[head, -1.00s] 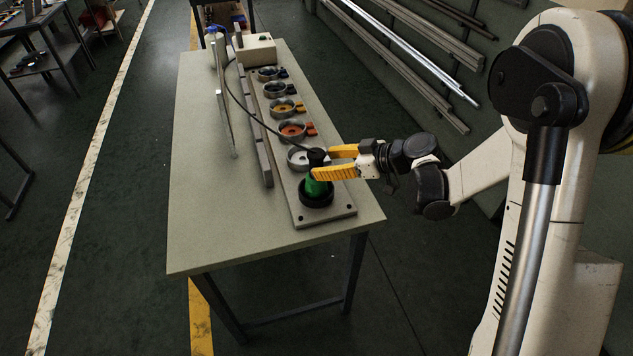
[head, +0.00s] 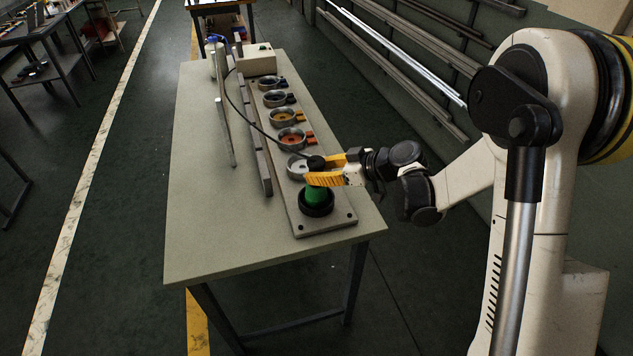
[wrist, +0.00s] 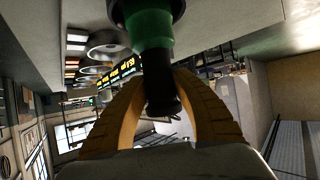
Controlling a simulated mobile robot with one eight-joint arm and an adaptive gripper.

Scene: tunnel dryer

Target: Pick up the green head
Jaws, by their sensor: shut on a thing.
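The green head (head: 317,193) stands upright at the near end of the metal plate, with a black knob (head: 316,162) on top and a black ring (head: 316,206) around its foot. A cable runs to its top. My gripper (head: 318,171) comes in from the right, its yellow fingers shut on the dark neck below the knob. In the wrist view, the green head (wrist: 151,32) is at the top and its dark neck lies between the curved fingers (wrist: 165,95). I cannot tell whether its foot is clear of the ring.
The plate (head: 335,222) lies on a table (head: 215,230) and carries a row of round cups (head: 291,139) with coloured tags. A long rail (head: 252,135) and a tall thin panel (head: 223,115) stand left of it. A beige box (head: 257,60) sits at the far end. The table's left side is clear.

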